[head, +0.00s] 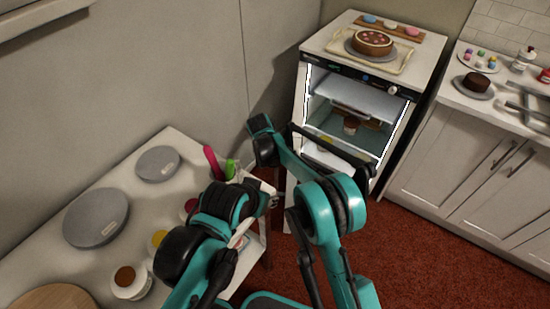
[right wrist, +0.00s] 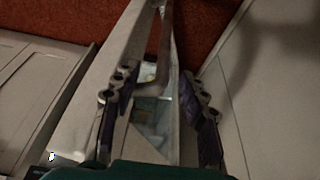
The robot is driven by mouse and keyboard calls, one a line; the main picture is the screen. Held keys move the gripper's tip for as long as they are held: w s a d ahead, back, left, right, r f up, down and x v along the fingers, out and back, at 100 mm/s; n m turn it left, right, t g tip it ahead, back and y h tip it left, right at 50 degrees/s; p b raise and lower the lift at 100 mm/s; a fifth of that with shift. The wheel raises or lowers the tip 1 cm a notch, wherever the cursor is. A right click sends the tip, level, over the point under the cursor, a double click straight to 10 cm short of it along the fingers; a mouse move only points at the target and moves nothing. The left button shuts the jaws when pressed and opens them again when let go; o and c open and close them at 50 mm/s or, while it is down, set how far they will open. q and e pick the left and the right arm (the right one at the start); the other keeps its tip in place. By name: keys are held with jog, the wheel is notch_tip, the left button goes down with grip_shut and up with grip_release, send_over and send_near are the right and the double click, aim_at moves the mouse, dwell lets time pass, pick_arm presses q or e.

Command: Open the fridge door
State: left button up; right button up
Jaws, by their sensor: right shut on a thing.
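The white fridge (head: 328,71) stands at the back right, with a dark control strip along its top front. Its lit interior shows shelves with a small cake inside; I cannot tell whether I see it through glass or an opening. In the right wrist view, my right gripper (right wrist: 158,112) has its dark fingers on both sides of a metal handle (right wrist: 166,45) and is shut on it. My right arm covers part of the fridge front in the head view. My left gripper (head: 270,198) is low beside the left table, its fingers too small and covered to read.
The left table (head: 50,262) holds grey turntables (head: 96,216), jars and utensils.

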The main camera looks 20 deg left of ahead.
jog(key=a+p+v, duration=0.1)
jog(key=p+v, duration=0.3)
jog(key=v, duration=0.4)
jog(key=shift+a+r+p, duration=0.35)
jog(key=shift+a+r, duration=0.05)
dwell(0.3)
jog(key=shift+w, duration=0.15)
